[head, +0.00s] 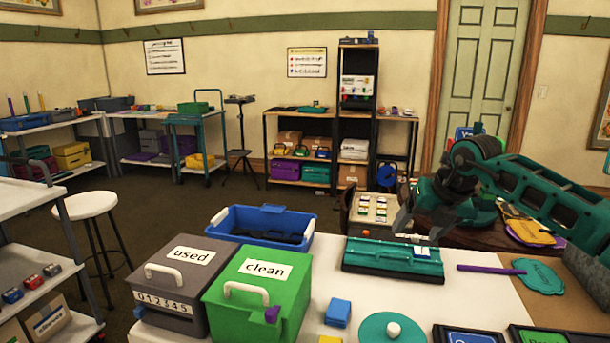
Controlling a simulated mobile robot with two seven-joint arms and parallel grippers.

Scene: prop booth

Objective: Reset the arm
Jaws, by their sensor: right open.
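My right arm (545,190), teal and dark grey, reaches in from the right edge over the white table. Its right gripper (404,222) is open and seems empty. It hangs above and behind the flat teal case (380,258), near a small pale card (421,250) on that case. Whether the fingertips touch anything is not clear from this angle. My left gripper is not in view.
A white stool (85,205) stands left.

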